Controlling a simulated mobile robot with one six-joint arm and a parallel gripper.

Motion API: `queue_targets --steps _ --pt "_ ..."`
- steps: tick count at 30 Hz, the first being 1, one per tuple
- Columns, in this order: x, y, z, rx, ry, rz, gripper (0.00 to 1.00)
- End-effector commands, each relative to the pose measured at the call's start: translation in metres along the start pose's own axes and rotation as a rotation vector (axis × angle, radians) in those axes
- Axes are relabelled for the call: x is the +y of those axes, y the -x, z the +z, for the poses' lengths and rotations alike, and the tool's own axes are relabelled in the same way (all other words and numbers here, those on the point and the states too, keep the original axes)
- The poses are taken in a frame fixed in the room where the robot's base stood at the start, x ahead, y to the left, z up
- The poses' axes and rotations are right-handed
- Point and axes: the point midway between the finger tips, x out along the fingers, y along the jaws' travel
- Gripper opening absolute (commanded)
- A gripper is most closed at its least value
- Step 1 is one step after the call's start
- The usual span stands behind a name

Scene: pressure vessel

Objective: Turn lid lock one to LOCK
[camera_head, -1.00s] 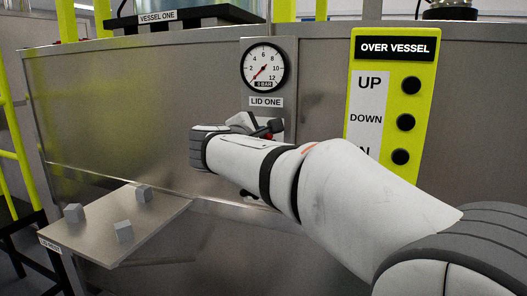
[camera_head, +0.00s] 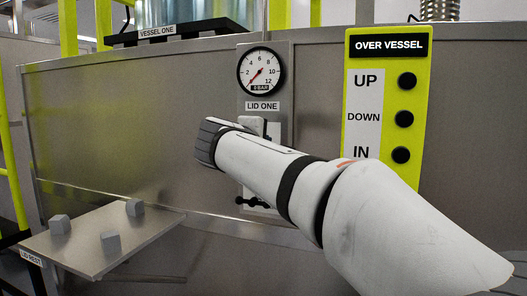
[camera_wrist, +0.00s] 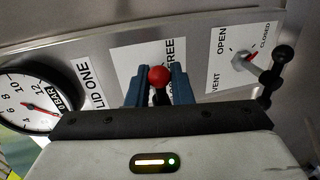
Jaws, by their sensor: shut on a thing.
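The lid lock one lever ends in a red ball knob (camera_wrist: 158,74), seen in the wrist view. My gripper (camera_wrist: 159,84) has its two blue fingers closed on either side of this knob. A white label plate (camera_wrist: 128,58) lies behind it. The word FREE reads to the right of the knob, and the rest of the lettering is hidden by the fingers. In the head view my forearm covers the lever and the fingers. The LID ONE sign (camera_head: 262,106) shows just above them.
A pressure gauge (camera_head: 261,71) sits above the sign, its needle near 0. A vent lever with a black ball (camera_wrist: 283,54) is close to the right of my gripper in the wrist view. A yellow button panel (camera_head: 388,110) stands right. A lid rest shelf (camera_head: 90,245) holds small grey blocks.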

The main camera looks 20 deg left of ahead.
Motion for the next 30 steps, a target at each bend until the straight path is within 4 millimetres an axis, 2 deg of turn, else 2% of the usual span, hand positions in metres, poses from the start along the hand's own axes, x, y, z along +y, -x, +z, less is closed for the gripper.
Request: queue_targets --steps 11,12,15,23,26,30 --pt "-0.002 -0.001 0.000 0.000 -0.003 -0.004 0.00" --pt "-0.002 -0.001 0.000 0.000 -0.003 -0.004 0.21" --pt "-0.002 -0.001 0.000 0.000 -0.002 -0.004 0.30" --pt "-0.001 0.002 -0.001 0.002 -0.002 -0.002 0.30" --pt "-0.001 0.010 -0.001 0.002 -0.002 -0.001 0.30" --pt "0.000 0.034 -0.001 0.004 -0.002 -0.001 0.30"
